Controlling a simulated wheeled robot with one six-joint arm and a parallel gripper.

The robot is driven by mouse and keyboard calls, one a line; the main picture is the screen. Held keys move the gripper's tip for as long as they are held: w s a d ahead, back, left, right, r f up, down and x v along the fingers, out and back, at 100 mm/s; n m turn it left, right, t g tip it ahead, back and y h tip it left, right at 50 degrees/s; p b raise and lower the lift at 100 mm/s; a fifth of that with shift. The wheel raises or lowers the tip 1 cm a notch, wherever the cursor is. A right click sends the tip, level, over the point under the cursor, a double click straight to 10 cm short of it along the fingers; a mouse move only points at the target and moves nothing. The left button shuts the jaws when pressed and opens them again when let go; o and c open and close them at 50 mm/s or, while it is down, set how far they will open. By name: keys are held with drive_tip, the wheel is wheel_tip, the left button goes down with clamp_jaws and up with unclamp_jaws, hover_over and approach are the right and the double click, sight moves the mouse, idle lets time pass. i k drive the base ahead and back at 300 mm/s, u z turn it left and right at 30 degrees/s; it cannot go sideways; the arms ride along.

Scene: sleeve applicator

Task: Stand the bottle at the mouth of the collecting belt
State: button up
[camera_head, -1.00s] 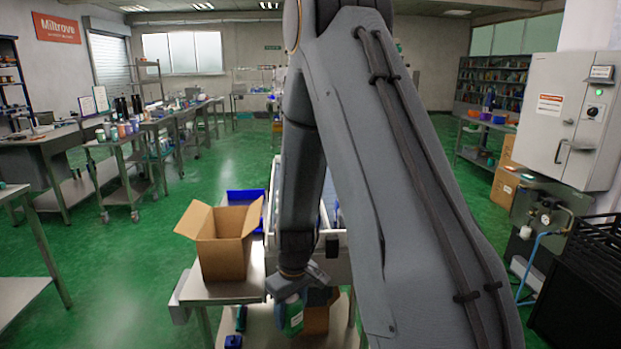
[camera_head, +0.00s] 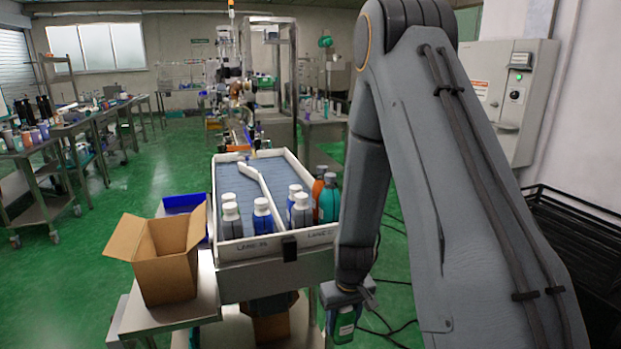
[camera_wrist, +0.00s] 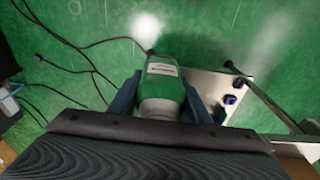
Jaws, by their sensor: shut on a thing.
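My gripper (camera_head: 345,301) is shut on a green bottle (camera_head: 345,325) with a white label, low in the head view to the right of the belt's near end. The wrist view shows the bottle (camera_wrist: 162,82) between both fingers (camera_wrist: 160,100), its pale top towards me, with green floor beyond. The collecting belt (camera_head: 228,178) is a blue-grey surface in a white frame, split by a white divider. Several white-capped bottles, grey and blue, stand near its front end. Orange and teal bottles (camera_head: 329,198) stand at its right side. The held bottle is apart from the belt.
An open cardboard box (camera_head: 168,265) stands on a metal table left of the belt, with a blue bin (camera_head: 185,205) behind it. A grey cabinet (camera_head: 510,95) and black rack (camera_head: 585,245) are at right. Cables (camera_head: 390,330) lie on the floor near the held bottle.

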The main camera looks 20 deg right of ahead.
sight(250, 165)
drive_tip(key=z, duration=1.3)
drive_tip(key=i, duration=3.6)
drive_tip(key=u, duration=0.8)
drive_tip(key=i, duration=2.25)
drive_tip(key=u, duration=2.6)
